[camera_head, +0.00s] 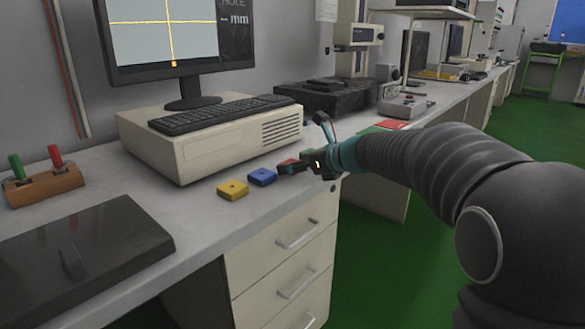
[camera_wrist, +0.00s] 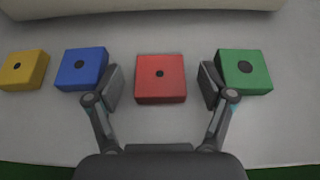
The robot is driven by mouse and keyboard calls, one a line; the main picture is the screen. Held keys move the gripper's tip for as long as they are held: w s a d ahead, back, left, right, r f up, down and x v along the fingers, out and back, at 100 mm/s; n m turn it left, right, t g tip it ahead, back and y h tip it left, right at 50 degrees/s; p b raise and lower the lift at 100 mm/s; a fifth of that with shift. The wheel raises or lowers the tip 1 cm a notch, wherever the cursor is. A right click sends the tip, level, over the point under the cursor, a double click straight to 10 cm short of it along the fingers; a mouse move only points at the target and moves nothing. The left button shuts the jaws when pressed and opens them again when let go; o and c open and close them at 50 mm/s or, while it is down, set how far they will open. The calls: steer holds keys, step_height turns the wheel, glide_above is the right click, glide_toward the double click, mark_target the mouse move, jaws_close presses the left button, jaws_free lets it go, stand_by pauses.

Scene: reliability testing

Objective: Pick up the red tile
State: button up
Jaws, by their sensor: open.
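The red tile (camera_wrist: 160,90) lies flat on the grey bench, with a black dot on top. In the wrist view it sits between the two fingers of my gripper (camera_wrist: 162,86), with a gap on each side. The gripper is open and empty. In the head view my gripper (camera_head: 307,146) is low over the bench edge, and a finger hides much of the red tile (camera_head: 287,162).
A blue tile (camera_wrist: 82,68) lies just left of the left finger, with a yellow tile (camera_wrist: 23,71) farther left. A green tile (camera_wrist: 243,72) lies close by the right finger. A beige computer case (camera_head: 215,137) stands behind the row.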

steer(key=c, duration=1.2)
steer(key=shift+r, duration=0.1)
steer(key=shift+c, duration=0.2)
